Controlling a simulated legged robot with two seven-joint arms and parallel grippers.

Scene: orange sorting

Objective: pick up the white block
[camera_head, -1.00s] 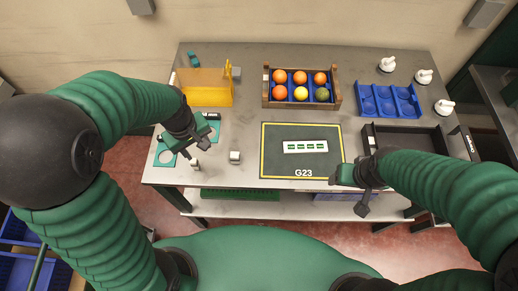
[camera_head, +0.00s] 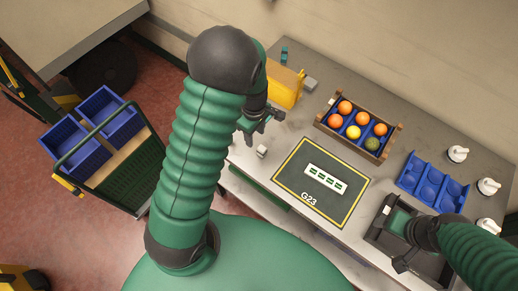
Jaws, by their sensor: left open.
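A small white block (camera_head: 262,151) stands on the table between my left gripper and the black mat (camera_head: 291,166). A flat white piece with green slots (camera_head: 326,179) lies on the mat beside the G23 mark. My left gripper (camera_head: 264,120) is open and a little beyond the small block, apart from it. My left arm's large links hide part of the table's left end. My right gripper (camera_head: 401,262) is over the dark tray (camera_head: 374,234) at the right, far from the small block. Its jaws are too unclear to read.
A wooden crate (camera_head: 322,122) holds several round fruits. A yellow holder (camera_head: 284,86) is behind my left gripper. A blue tray (camera_head: 428,190) and several white bottle-like items (camera_head: 457,154) stand at right. A cart with blue bins (camera_head: 78,150) is left.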

